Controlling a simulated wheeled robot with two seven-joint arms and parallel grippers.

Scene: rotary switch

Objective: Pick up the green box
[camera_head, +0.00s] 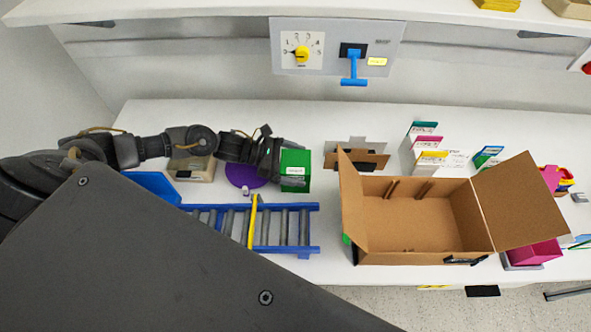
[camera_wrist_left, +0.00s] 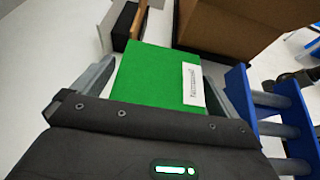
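The green box (camera_head: 295,170) stands on the white table, left of the cardboard box, with a small white label on it. My left gripper (camera_head: 272,160) reaches it from the left in the head view. In the left wrist view the green box (camera_wrist_left: 155,75) lies between the two grey fingers of my left gripper (camera_wrist_left: 160,80), one along each side. The fingers look open, with narrow gaps beside the box; contact at the tips is hard to tell. My right gripper is not in view.
An open cardboard box (camera_head: 420,215) stands to the right. A blue rack (camera_head: 285,247) with a yellow strip lies in front, and a purple disc (camera_head: 243,175) is near the gripper. Behind, the wall panel (camera_head: 337,62) holds a yellow rotary knob (camera_head: 302,53) and a blue handle (camera_head: 354,70).

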